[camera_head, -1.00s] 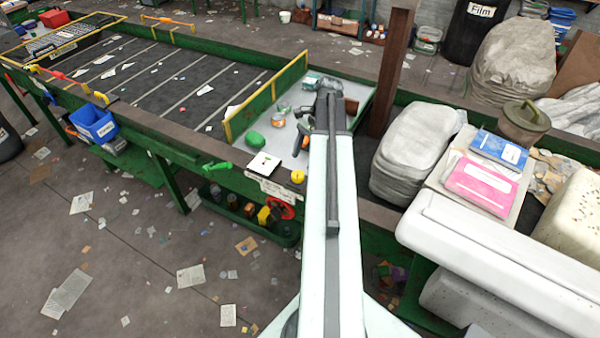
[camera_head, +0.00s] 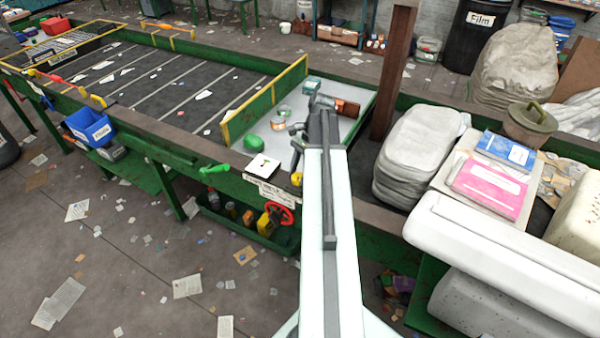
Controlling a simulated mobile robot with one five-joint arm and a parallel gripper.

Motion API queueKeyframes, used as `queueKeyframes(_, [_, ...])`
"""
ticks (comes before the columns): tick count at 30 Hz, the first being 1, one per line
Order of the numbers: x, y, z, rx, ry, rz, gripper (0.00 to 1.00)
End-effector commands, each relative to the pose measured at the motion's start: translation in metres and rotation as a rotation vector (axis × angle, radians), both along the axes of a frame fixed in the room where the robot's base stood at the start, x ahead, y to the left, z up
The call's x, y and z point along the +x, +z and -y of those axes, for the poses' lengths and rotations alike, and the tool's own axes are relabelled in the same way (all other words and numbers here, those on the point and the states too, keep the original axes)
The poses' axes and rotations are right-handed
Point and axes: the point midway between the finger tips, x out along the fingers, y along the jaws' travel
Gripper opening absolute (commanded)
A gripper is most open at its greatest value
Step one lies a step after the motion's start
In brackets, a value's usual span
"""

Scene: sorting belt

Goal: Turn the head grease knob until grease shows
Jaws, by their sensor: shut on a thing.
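A small yellow knob (camera_head: 296,179) sits on the belt's front edge, beside the right end of a white label plate (camera_head: 268,190); I take it as the head grease knob. My arm reaches forward over the edge and its wrist bends down to the left. My gripper (camera_head: 297,169) is at the knob, shut on it from above. The fingers partly cover the knob, and its turn angle cannot be read. I cannot make out any grease at this size.
A red handwheel (camera_head: 279,214) is below the edge. A brown post (camera_head: 393,75) and grey sacks (camera_head: 415,160) stand right of my arm.

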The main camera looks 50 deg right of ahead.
Motion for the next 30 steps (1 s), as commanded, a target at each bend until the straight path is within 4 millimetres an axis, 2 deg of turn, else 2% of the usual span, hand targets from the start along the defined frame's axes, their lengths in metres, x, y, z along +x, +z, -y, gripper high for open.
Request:
queueKeyframes(6, [0.0037, 0.0003, 0.001, 0.0, 0.216, 0.002, 0.0])
queueKeyframes(15, [0.0033, 0.0003, 0.0006, -0.001, 0.237, 0.004, 0.0])
queueKeyframes(16, [0.0033, 0.0003, 0.0006, -0.001, 0.237, 0.004, 0.46])
queueKeyframes(18, [0.0032, 0.0003, 0.0006, 0.0, 0.238, 0.003, 0.62])
queueKeyframes(26, [0.0024, 0.0002, 0.0004, 0.0, 0.236, 0.002, 0.62])
queueKeyframes(30, [0.0027, 0.0064, 0.0021, 0.0, 0.236, 0.002, 0.62])
